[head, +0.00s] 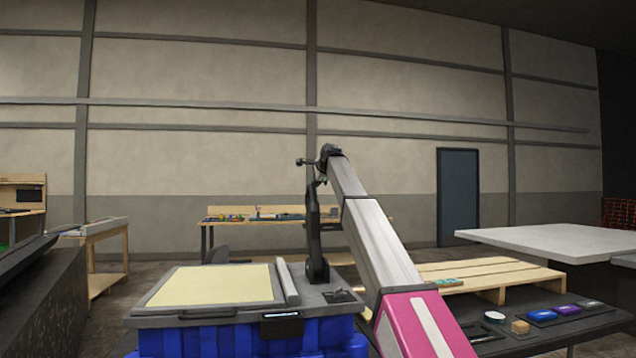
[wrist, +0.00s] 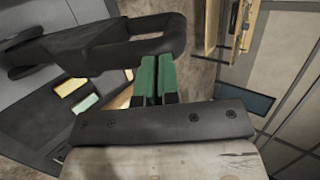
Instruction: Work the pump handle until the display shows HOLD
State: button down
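A console (head: 330,297) with a cream panel stands on a blue base in the head view. Its black pump handle (head: 313,235) stands nearly upright at the console's right side. The small display (head: 282,316) on the front edge is lit, but its text is too small to read. My gripper (head: 322,178) is at the handle's upper end. In the wrist view my gripper's green fingers (wrist: 156,76) are close together with only a thin dark gap. The dark looped handle (wrist: 105,42) lies just beyond the fingertips. I cannot tell whether they touch it.
A dark bench with a white disc (head: 494,316), a tan block (head: 520,327) and coloured pieces is at the lower right. A wooden pallet (head: 490,272) and a white table (head: 560,240) stand behind it. A dark unit (head: 45,300) is at the left. Air above the console's left is free.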

jog(key=shift+w+a+f, duration=0.1)
jog(key=shift+w+a, duration=0.1)
jog(key=shift+w, duration=0.6)
jog(key=shift+s+d+r, duration=0.25)
jog(key=shift+s+r, duration=0.05)
jog(key=shift+r, duration=0.1)
jog(key=v, duration=1.4)
jog(key=shift+r, duration=0.15)
jog(key=shift+a, duration=0.15)
dwell(0.4)
